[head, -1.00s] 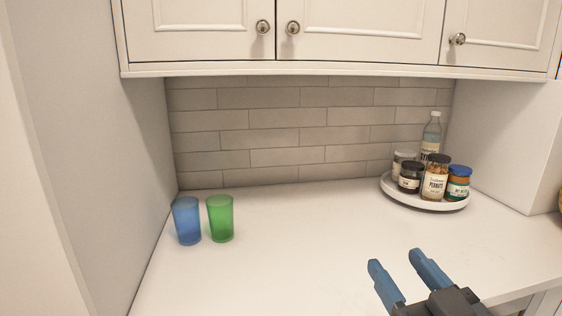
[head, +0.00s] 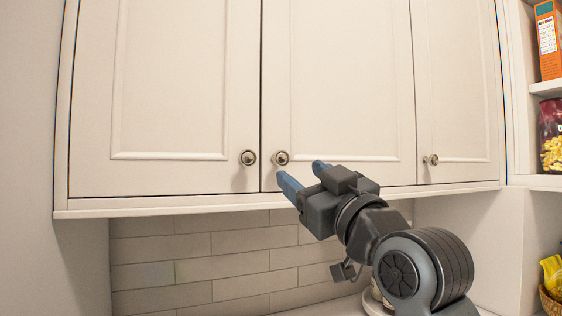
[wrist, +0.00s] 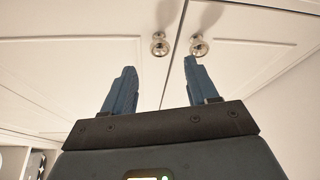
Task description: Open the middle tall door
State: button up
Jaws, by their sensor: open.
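The middle tall door (head: 338,80) is a cream panelled upper-cabinet door, shut, in the centre of the head view. Its round metal knob (head: 281,158) sits at its lower left corner. My gripper (head: 299,168) is open and empty, its blue fingers raised near that knob. In the wrist view, two knobs flank the door seam. The left one, which appears to be the middle door's knob (wrist: 159,45), lies ahead of the gap between my fingertips (wrist: 158,65). No contact shows.
The left door (head: 170,80) has its knob (head: 248,157) just across the seam. The right door (head: 455,80) is also shut. Open shelves (head: 535,181) with a box and a snack bag stand at the right. A tiled wall (head: 190,265) lies below the cabinet.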

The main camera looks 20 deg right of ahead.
aim_at(283, 160)
jog(key=p+x, duration=0.1)
jog(key=x, duration=0.5)
jog(key=shift+w+r+p, duration=0.1)
jog(key=shift+w+p, duration=0.15)
jog(key=shift+p, duration=0.15)
jog(key=shift+c, duration=0.3)
grip_shut()
